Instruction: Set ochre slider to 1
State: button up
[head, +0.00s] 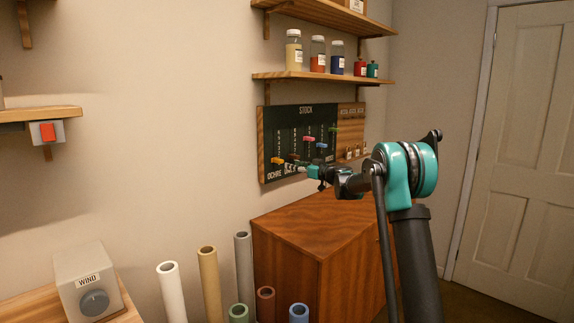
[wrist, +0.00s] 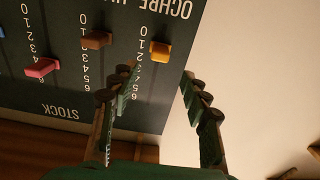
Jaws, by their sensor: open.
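The ochre slider (head: 277,160) is a yellow-orange knob low on the left column of the dark STOCK board (head: 263,145). In the upside-down wrist view, the ochre slider (wrist: 160,51) sits on its scale below the 1 mark as pictured; its exact value is hard to read. My gripper (head: 314,172) is in front of the board, right of the ochre slider in the head view. In the wrist view my gripper (wrist: 157,80) is open and empty, its fingertips to either side of the slider's line but short of the knob.
A brown slider (wrist: 96,40) and a pink slider (wrist: 42,67) are on neighbouring columns. A shelf (head: 310,76) with jars hangs above the board. A wooden cabinet (head: 300,228) stands below, with several tubes (head: 209,280) beside it. The wall left of the board is clear.

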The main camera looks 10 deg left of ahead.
jog(key=shift+v, duration=1.15)
jog(key=s+d+f+m+g+h, duration=0.2)
jog(key=s+d+f, duration=0.7)
jog(key=s, duration=1)
jog(key=s+d+f+m+g+h, duration=0.2)
jog(key=s+d+f+m+h, duration=0.3)
jog(key=s, duration=1.4)
jog(key=s+d+f+m+g+h, duration=0.2)
jog(key=s+d+f+h, duration=0.5)
jog(key=s+d+f, duration=0.6)
jog(key=s+f+m, duration=0.1)
jog(key=s+f, duration=0.2)
jog(key=s, duration=0.3)
jog(key=shift+s+d+g, duration=0.3)
jog(key=shift+d+g, duration=0.05)
jog(key=shift+g, duration=0.05)
